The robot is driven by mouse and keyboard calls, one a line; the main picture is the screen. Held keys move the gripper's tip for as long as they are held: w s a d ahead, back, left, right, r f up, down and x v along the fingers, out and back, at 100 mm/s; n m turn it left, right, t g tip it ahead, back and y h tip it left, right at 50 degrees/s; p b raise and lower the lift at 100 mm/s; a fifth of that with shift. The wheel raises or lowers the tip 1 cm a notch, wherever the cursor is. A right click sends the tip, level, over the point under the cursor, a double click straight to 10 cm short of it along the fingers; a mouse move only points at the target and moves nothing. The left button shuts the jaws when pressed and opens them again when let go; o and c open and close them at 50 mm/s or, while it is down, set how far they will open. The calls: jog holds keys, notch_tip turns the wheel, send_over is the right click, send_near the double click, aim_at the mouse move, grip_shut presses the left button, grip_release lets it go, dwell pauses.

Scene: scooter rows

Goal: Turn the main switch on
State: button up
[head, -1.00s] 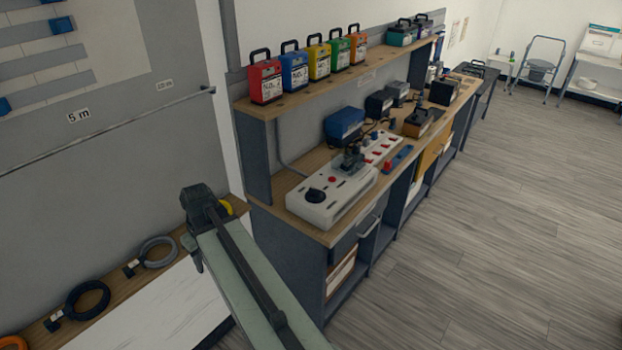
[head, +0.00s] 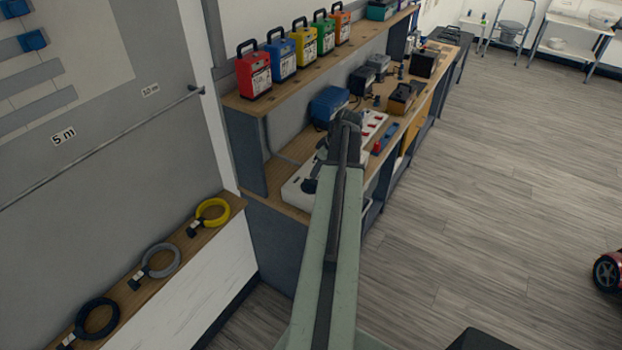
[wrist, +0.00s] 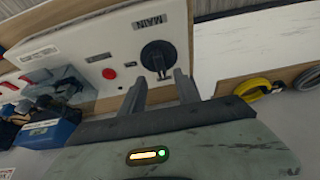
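The main switch is a round black knob (wrist: 158,57) on a white panel (wrist: 105,50), with a "MAIN" label beside it in the wrist view. A pale mark shows on the knob; I cannot tell which setting it stands at. My gripper (wrist: 161,77) is open and empty, its two grey fingers apart. The knob shows just beyond the fingertips, roughly in line with the gap; I cannot tell whether they touch. In the head view my arm reaches over the white panel (head: 296,190) on the bench and hides much of it.
A red button (wrist: 109,73) is beside the knob on the panel. A blue box (head: 330,104) stands behind it. Several coloured cases, one red (head: 254,76), line the shelf above. Cable rings, one yellow (head: 213,213), lie on a ledge at left. The floor (head: 500,180) at right is open.

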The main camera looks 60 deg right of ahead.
aim_at(312, 180)
jog(key=b+x, duration=0.5)
jog(key=x, duration=0.2)
jog(key=shift+s+b, duration=0.1)
jog(key=shift+b, duration=0.2)
jog(key=shift+r, duration=0.15)
